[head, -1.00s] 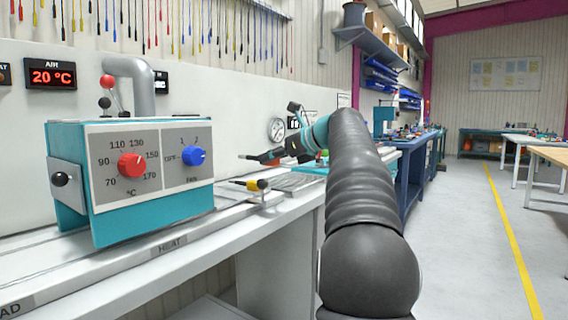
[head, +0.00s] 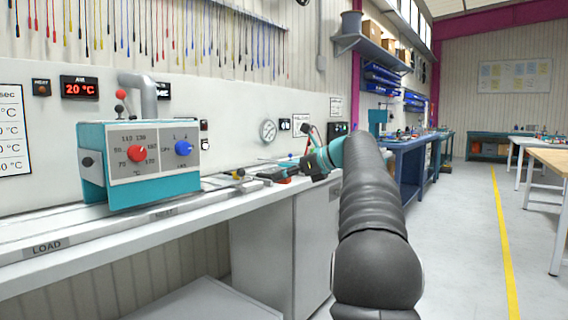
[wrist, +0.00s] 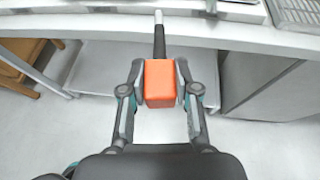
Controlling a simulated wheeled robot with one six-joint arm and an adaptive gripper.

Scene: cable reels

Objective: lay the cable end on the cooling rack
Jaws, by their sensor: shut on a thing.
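My gripper (wrist: 160,68) is shut on an orange block, the grip of the cable end (wrist: 161,85). A black shaft with a pale tip (wrist: 158,18) runs forward from the block, its tip over the bench's front edge in the wrist view. In the head view my gripper (head: 300,172) is near the bench's front edge, with the cable end pointing left. The cooling rack (wrist: 297,12), a metal grid, lies on the bench at the top right of the wrist view, apart from the cable end and partly cut off.
A teal heater box (head: 92,165) with red and blue knobs stands on the bench (head: 75,255), left of my gripper. A yellow-and-black clamp (head: 238,174) is near its right side. A cabinet (head: 290,240) is below the bench.

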